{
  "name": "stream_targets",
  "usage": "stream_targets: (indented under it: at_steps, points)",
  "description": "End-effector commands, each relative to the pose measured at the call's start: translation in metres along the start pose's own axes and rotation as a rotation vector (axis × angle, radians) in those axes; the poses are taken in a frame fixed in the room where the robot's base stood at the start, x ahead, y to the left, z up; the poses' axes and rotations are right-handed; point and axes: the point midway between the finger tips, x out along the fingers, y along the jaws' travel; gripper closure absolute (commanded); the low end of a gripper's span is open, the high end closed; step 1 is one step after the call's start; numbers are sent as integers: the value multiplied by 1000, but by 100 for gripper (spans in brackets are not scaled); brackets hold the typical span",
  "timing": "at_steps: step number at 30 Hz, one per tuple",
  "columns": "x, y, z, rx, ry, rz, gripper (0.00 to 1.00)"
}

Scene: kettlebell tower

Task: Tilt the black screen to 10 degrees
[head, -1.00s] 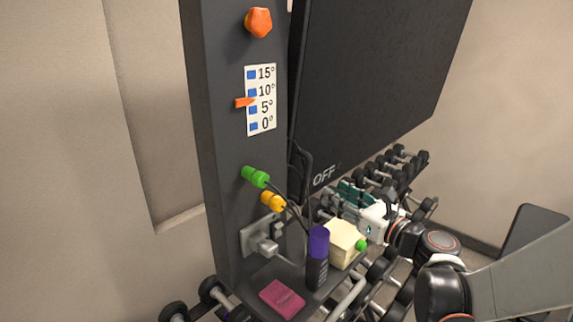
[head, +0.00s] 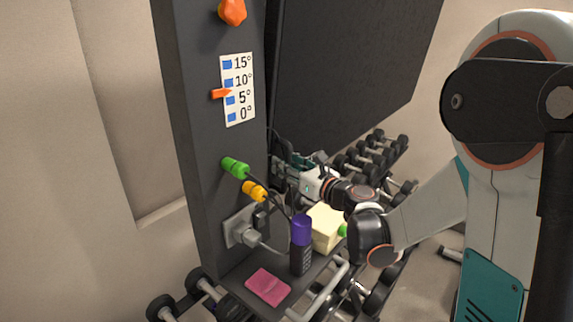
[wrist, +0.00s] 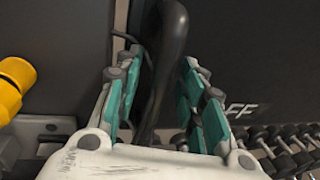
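The black screen (head: 345,75) is mounted beside a dark grey column (head: 190,110). A scale (head: 238,90) on the column reads 0° to 15°, and its orange pointer (head: 220,93) sits between 5° and 10°. An orange knob (head: 232,11) is above the scale. My gripper (head: 285,160) is at the screen's lower left edge, close to the column. In the wrist view my gripper (wrist: 158,80) is open, its teal-padded fingers on either side of a curved black handle-like part (wrist: 165,55). I cannot tell whether the fingers touch it. The screen (wrist: 255,50) is at right there.
Green (head: 235,167) and yellow (head: 254,191) plugs stick out of the column above a socket (head: 240,228). A shelf below holds a purple-capped bottle (head: 301,245), a pale yellow block (head: 326,228) and a pink cloth (head: 268,287). Dumbbells (head: 375,150) stand on a rack behind.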

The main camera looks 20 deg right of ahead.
Motion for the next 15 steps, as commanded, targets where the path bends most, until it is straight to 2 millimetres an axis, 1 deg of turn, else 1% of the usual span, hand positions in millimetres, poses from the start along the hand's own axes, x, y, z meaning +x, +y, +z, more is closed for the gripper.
stream_targets:
  at_steps: [3,10,11,12,14,15]
  points:
    - [4,0,0,0,0,0,64]
    - [5,0,0,0,0,0,64]
    - [5,0,0,0,0,0,66]
    - [5,0,0,0,0,0,75]
    - [5,0,0,0,0,0,89]
    - [5,0,0,0,0,0,98]
